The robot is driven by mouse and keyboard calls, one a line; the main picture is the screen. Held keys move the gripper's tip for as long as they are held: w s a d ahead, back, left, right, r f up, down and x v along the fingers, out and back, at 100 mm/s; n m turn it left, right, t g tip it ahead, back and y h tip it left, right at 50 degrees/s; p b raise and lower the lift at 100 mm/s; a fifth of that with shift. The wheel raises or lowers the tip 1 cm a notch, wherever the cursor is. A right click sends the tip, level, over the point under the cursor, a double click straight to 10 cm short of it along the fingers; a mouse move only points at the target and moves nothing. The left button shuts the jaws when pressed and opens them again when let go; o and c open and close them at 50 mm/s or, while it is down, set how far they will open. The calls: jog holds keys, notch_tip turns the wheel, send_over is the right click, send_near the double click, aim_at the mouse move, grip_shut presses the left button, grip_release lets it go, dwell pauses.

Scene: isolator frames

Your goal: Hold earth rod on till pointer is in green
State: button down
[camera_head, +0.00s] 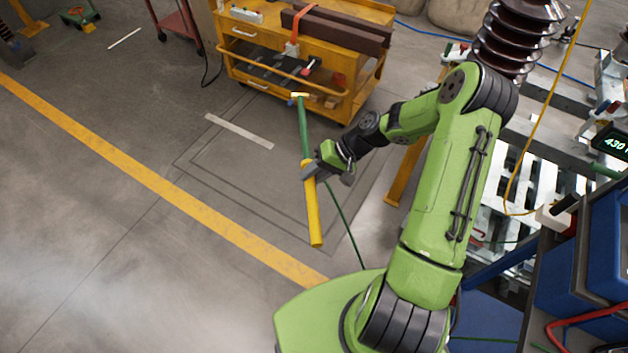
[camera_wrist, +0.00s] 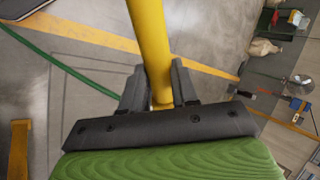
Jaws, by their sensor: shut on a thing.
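The earth rod (camera_head: 313,212) has a yellow lower part, a green upper part and a pale metal tip at its top. My gripper (camera_head: 310,170) is shut around it near where yellow meets green. The rod stands nearly upright over open floor, its tip in front of the yellow cart and apart from the insulator. In the wrist view the yellow shaft (camera_wrist: 150,45) runs between the two dark fingers (camera_wrist: 160,95). A green cable (camera_head: 350,232) hangs down from near the rod. No pointer or green zone can be made out.
A yellow cart (camera_head: 243,52) with tools stands at the back. A brown ribbed insulator (camera_head: 512,45) stands on a metal frame to the right, near a yellow cable (camera_head: 548,110). A digital display (camera_head: 612,142) reads about 430.

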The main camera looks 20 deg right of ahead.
jog(key=d+r+m+t+y, duration=0.1)
jog(key=d+r+m+t, duration=0.25)
jog(key=r, duration=0.45)
jog(key=d+r+m+t+y, duration=0.1)
jog(key=d+r+m+t, duration=0.2)
jog(key=r+t, duration=0.35)
jog(key=d+r+m+t+y, duration=0.1)
jog(key=d+r+m+t, duration=0.15)
jog(key=r, duration=0.75)
jog(key=s+d+r+m+t+h, duration=0.25)
jog(key=s+r+t, duration=0.25)
jog(key=s+r, duration=0.4)
jog(key=s+d+r+m+t+h, duration=0.15)
jog(key=s+d+r+t, duration=0.25)
jog(key=s+r, duration=0.55)
jog(key=w+d+r+p, duration=0.2)
jog(key=w+d, duration=0.5)
jog(key=w, duration=0.1)
jog(key=shift+w+m, duration=0.35)
jog(key=shift+m, duration=0.05)
jog(key=shift+w+d+p, duration=0.4)
jog(key=shift+w+d, duration=0.15)
jog(key=shift+d, duration=0.2)
jog(key=shift+s+a, duration=0.1)
dwell(0.4)
jog(key=s+a, duration=0.6)
jog(key=a, duration=0.1)
jog(key=shift+s+a, duration=0.2)
